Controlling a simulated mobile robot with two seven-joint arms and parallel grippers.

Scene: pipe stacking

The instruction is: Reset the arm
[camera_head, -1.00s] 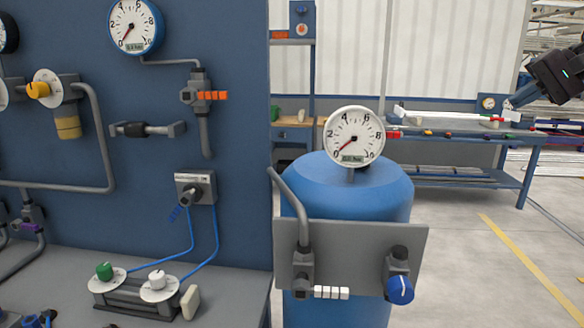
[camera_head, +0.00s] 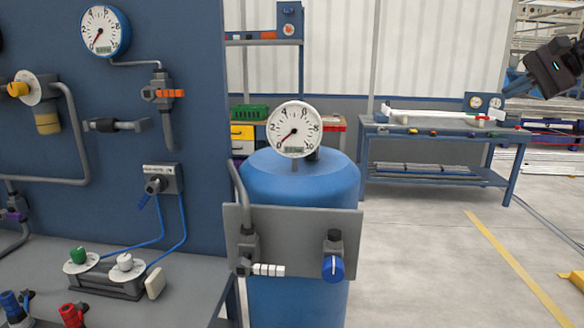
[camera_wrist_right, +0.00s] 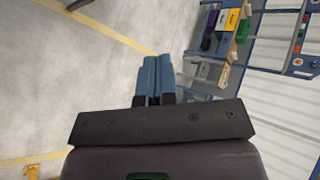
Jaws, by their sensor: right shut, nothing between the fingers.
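My right gripper (camera_head: 515,84) shows at the upper right edge of the head view, its dark wrist raised in the air and its blue fingers pointing left. In the right wrist view its two blue fingers (camera_wrist_right: 156,77) lie side by side, shut, with nothing between them. Floor shows beyond the fingertips. My left gripper is in neither view now.
A blue tank (camera_head: 300,185) with a gauge (camera_head: 294,129) stands in the middle. A blue panel (camera_head: 120,130) with pipes and valves is at the left. A workbench (camera_head: 440,128) stands behind at the right.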

